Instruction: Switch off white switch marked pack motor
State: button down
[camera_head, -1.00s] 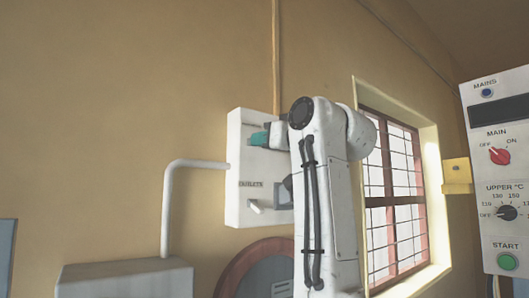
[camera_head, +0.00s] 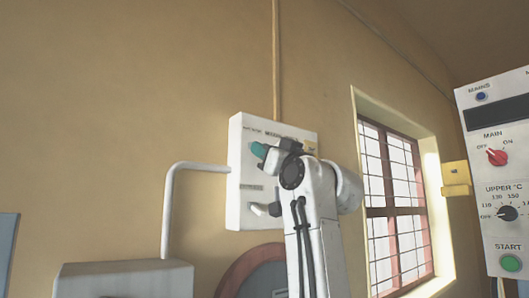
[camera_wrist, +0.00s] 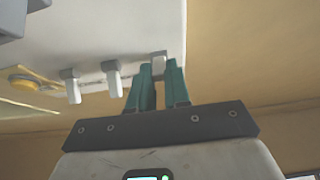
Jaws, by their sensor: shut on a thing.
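A white switch board (camera_head: 236,190) is fixed to the wall, with small labels along its top that are too blurred to read for certain. My gripper (camera_head: 259,150), with teal fingers, is at the board's upper left. In the wrist view my gripper (camera_wrist: 159,70) is shut on a white switch lever (camera_wrist: 160,58), the rightmost of the row there. Its fingers hide part of the lever. Two more white levers, the middle one (camera_wrist: 113,78) and the left one (camera_wrist: 73,88), stand beside it, clear of the fingers.
Another white lever (camera_head: 262,209) sits low on the board. A pipe (camera_head: 169,205), a barred window (camera_head: 390,190) and a control panel (camera_head: 510,175) are around the board.

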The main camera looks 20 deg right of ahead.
jog(key=shift+f, duration=0.1)
jog(key=c, duration=1.1)
grip_release()
jog(key=b+v, duration=0.3)
jog(key=v, duration=0.7)
jog(key=shift+s+d+f+b, duration=0.15)
jog(key=shift+s+f+b, duration=0.1)
jog(key=shift+s+b, duration=0.05)
